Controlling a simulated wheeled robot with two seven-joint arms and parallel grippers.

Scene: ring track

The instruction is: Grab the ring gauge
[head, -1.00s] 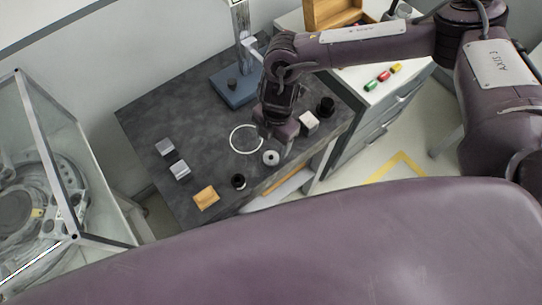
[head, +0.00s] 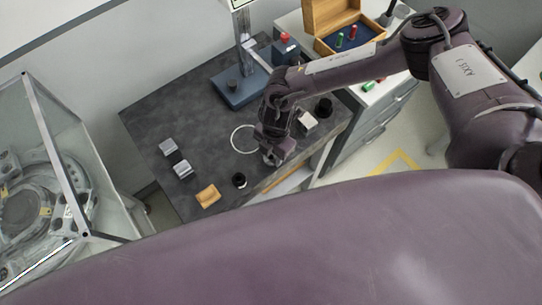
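The ring gauge, a small silver ring, is mostly hidden by my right gripper (head: 273,156) in the head view; a bit of pale metal shows at the fingertips. The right gripper points down at the dark table (head: 215,120), near its front edge, right of a thin white circle (head: 243,139) marked on the surface. Its fingers are too small and dark to tell whether they are open or shut on the ring. My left gripper is not in view.
A pale block (head: 307,121) and a black cylinder (head: 324,107) stand close right of the gripper. A blue-based stand (head: 240,90) is behind. Metal blocks (head: 183,169), an orange block (head: 208,196) and a black ring (head: 239,180) lie left and front.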

